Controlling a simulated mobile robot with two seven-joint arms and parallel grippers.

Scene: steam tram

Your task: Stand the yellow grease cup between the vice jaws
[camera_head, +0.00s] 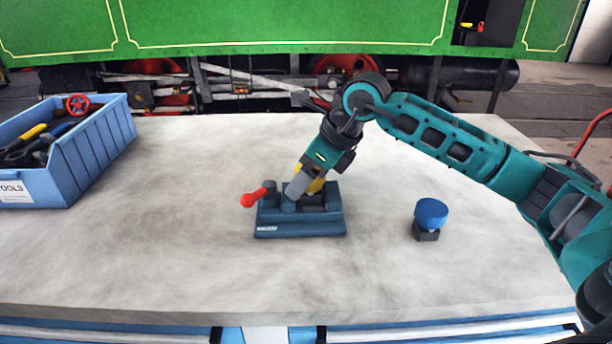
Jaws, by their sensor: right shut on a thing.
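The dark blue vice (300,226) sits in the middle of the grey table, with a red-tipped handle (255,196) on its left. My right gripper (305,186) reaches down from above onto the vice and is shut on the yellow grease cup (316,184). Only a part of the yellow cup shows, at the jaws of the vice. The gripper's finger and the vice hide the rest, so I cannot tell whether it touches the vice's bed. My left gripper is not in view.
A blue-topped cup (431,213) with a dark base stands right of the vice. A blue tool crate (95,155) with tools and a red wheel stands at the left. The table (180,260) is clear in front. A green steam tram (270,25) stands behind.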

